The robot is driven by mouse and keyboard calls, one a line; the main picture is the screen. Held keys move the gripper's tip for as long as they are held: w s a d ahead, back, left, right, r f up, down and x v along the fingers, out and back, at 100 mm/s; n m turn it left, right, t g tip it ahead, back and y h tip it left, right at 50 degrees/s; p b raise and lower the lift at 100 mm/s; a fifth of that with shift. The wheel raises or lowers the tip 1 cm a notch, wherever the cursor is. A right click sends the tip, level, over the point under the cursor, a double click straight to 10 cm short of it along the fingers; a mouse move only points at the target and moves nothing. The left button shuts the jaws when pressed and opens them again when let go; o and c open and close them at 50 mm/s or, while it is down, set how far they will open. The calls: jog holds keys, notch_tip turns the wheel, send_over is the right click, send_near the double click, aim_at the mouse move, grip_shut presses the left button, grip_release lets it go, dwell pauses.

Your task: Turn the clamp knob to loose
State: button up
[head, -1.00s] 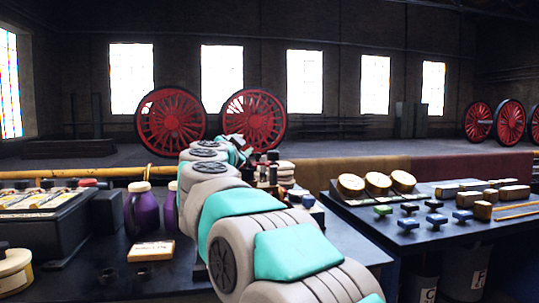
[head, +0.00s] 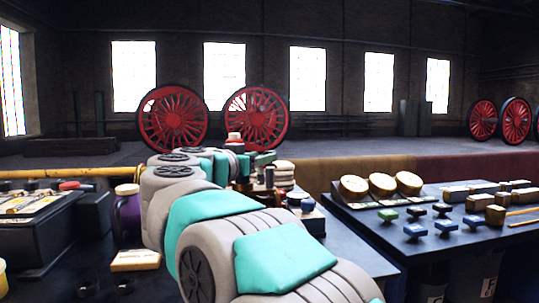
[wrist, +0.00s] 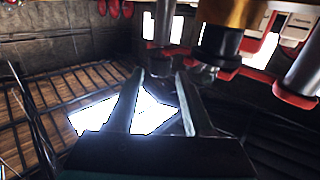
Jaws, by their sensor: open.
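My gripper (wrist: 160,73) is open in the wrist view, with its two dark fingers apart and nothing held between them. A dark round knob-like part (wrist: 221,43) under a brass-coloured block (wrist: 233,12) is just beyond and to the right of the fingertips, apart from them. I cannot tell whether it is the clamp knob. In the head view, my gripper (head: 262,160) is small and partly hidden at the far end of my arm, beside a cluster of small parts (head: 284,174) on the bench. No clamp can be made out clearly there.
Metal posts (wrist: 305,70) with red fittings stand close at the right in the wrist view. In the head view, a purple bottle (head: 127,212) and a wooden block (head: 135,260) are left of my arm. A right-hand table (head: 440,250) holds small coloured knobs (head: 445,225) and round gauges.

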jog(key=x, duration=0.5)
jog(key=shift+r, duration=0.1)
jog(key=shift+s, duration=0.1)
grip_shut()
